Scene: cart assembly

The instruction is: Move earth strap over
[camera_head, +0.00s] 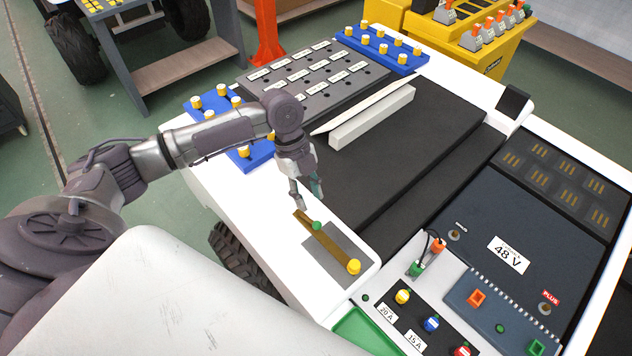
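The earth strap (332,247) looks like a flat brass-brown bar. It lies over a grey plate at the near left part of the white cart top. A green knob (317,226) stands on the bar, and a yellow knob (353,267) stands at its near right end. My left gripper (309,201) points down just above the strap's far left end, beside the green knob. Its fingers look apart, with nothing seen between them. Whether a fingertip touches the strap is unclear. My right gripper is not in view.
A white angled bar (372,116) lies on the black cart surface (430,130). Blue trays (381,48) with yellow knobs stand at the back and left. A dark 48 V unit (508,255) and a fuse panel (425,318) are at right. A green tray (362,334) is in front.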

